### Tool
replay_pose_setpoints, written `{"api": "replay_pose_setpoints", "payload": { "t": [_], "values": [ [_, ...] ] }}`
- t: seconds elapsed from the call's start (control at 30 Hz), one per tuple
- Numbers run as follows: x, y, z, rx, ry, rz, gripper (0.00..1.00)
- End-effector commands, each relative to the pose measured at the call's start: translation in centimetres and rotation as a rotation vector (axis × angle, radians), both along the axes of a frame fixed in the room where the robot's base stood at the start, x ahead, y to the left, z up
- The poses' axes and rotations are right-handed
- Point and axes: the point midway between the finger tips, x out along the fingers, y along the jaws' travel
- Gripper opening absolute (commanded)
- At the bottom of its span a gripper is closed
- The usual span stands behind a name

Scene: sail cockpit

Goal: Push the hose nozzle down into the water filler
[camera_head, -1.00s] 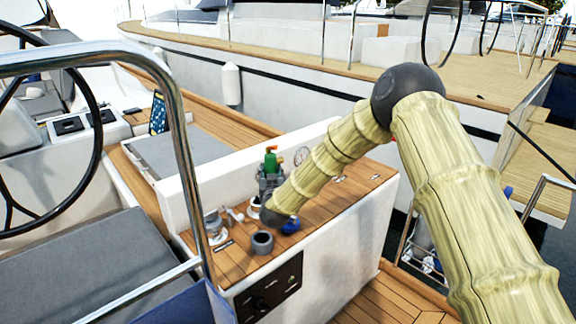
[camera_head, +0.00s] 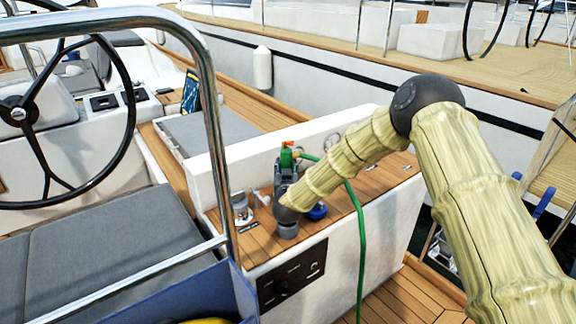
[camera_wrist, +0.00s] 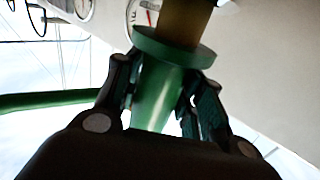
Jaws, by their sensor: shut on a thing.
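The green hose nozzle (camera_head: 287,158) with an orange end shows above my gripper (camera_head: 285,174) in the head view. In the wrist view my gripper (camera_wrist: 162,105) is shut on the nozzle's green body (camera_wrist: 158,90), with a wide green collar and a brass-coloured end (camera_wrist: 184,22) beyond the fingers. A green hose (camera_head: 360,235) runs right from the nozzle, behind my arm, and hangs down the console's side. A grey round fitting (camera_head: 287,230) and a blue round fitting (camera_head: 317,211) stand on the wooden top, partly hidden by my arm. I cannot tell which is the water filler; the nozzle is above both.
A metal winch (camera_head: 241,208) stands left on the wooden console top (camera_head: 262,243). Round gauges (camera_head: 333,141) sit on the white upright behind. A steel rail (camera_head: 215,120) and steering wheel (camera_head: 130,110) stand left. A dark switch panel (camera_head: 292,275) is on the console's front.

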Motion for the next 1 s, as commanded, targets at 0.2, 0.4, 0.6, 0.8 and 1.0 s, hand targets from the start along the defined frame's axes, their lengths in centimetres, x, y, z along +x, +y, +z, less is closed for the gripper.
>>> {"api": "replay_pose_setpoints", "payload": {
  "t": [0.2, 0.4, 0.6, 0.8, 1.0],
  "values": [
    [0.0, -0.1, -1.5, 0.0, -0.002, -0.002, 0.0],
    [0.0, -0.2, -1.7, 0.0, -0.002, -0.002, 0.0],
    [0.0, -0.2, -1.7, 0.0, -0.002, -0.002, 0.0],
    [0.0, -0.3, -1.7, 0.0, -0.002, -0.003, 0.0],
    [-0.1, -0.2, -1.7, -0.001, -0.001, -0.002, 0.0]
  ]
}}
